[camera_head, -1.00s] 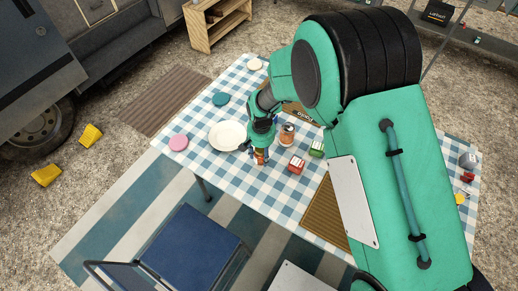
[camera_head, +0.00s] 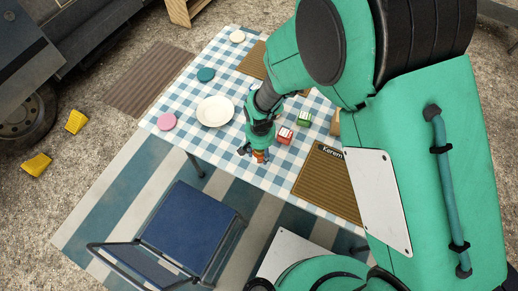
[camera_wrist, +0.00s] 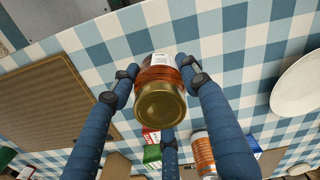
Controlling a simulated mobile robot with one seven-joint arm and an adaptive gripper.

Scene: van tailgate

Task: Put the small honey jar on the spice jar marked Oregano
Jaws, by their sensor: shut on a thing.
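The small honey jar, amber with a gold lid (camera_wrist: 160,106), is between my gripper's blue fingers in the wrist view. My gripper (camera_wrist: 158,74) is shut on it, with a finger on each side. In the head view my gripper (camera_head: 257,148) is over the table near its front edge, with the jar (camera_head: 260,157) showing orange at the fingertips. A jar with an orange label (camera_wrist: 203,152), perhaps the spice jar, stands beyond the fingers in the wrist view. Its marking cannot be read, and a finger partly covers it. In the head view my arm seems to hide it.
A red box (camera_head: 285,135) and a green box (camera_head: 304,118) stand right of my gripper. A white plate (camera_head: 215,111) lies left. A brown mat (camera_head: 326,185) lies at right. A blue chair (camera_head: 190,228) stands before the checked table (camera_head: 185,133).

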